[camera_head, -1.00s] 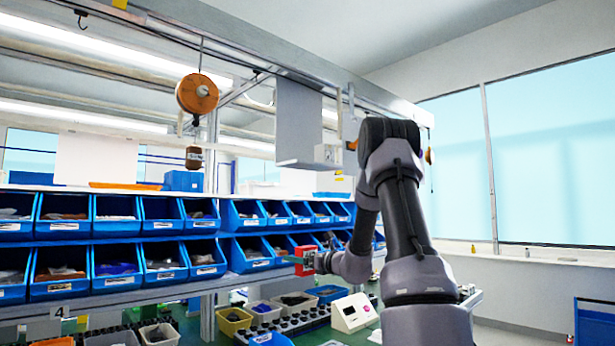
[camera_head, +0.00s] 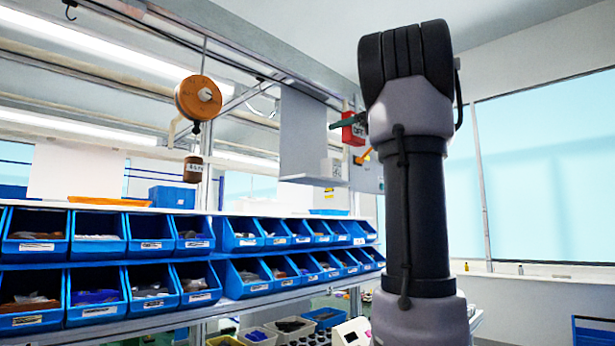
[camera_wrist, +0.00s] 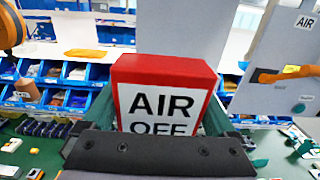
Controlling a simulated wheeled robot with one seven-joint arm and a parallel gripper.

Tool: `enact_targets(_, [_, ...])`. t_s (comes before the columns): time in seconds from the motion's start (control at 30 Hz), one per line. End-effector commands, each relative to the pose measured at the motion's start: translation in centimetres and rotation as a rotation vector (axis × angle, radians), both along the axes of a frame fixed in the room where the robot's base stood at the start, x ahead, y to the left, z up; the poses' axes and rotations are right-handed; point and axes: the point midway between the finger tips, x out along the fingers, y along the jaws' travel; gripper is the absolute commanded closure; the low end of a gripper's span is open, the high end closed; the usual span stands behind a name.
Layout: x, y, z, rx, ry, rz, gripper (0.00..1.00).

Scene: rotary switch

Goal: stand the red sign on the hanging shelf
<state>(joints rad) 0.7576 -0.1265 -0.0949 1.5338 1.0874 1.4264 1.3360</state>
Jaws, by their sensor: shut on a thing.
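The red sign (camera_head: 353,131) is a red block with a white face reading AIR OFF in the wrist view (camera_wrist: 165,103). My gripper (camera_head: 346,127) is shut on it, with dark green fingers on both sides, and holds it in the air. The hanging shelf (camera_head: 305,135) is a grey upright panel with a narrow ledge (camera_head: 300,178) at its foot. The sign is above ledge height, near the panel's right edge in the head view. I cannot tell the gap between them. My arm hides what lies behind it.
A small white box (camera_head: 333,168) stands at the ledge's right end. An orange switch handle (camera_head: 364,156) sits on a grey panel just below the sign. An orange reel (camera_head: 198,97) hangs at left. Blue bins (camera_head: 150,235) fill the racks below.

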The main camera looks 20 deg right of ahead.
Motion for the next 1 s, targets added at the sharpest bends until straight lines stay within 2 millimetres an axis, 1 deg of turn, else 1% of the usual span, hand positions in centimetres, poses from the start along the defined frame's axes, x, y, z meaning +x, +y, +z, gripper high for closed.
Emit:
enact_targets(0.4, [10.3, 3.8, -0.1, 0.002, 0.0, 0.005, 0.66])
enact_targets(0.6, [14.5, 5.3, -0.1, 0.002, 0.001, 0.005, 0.66])
enact_targets(0.8, [17.7, 6.5, -0.1, 0.001, -0.001, 0.005, 0.66])
enact_targets(0.83, [17.9, 6.5, -0.3, 0.003, 0.001, 0.004, 0.66])
enact_targets(0.9, [17.6, 6.4, -1.5, 0.003, 0.002, 0.001, 0.66])
enact_targets(1.0, [17.6, 6.4, -2.7, 0.003, 0.002, 0.001, 0.66])
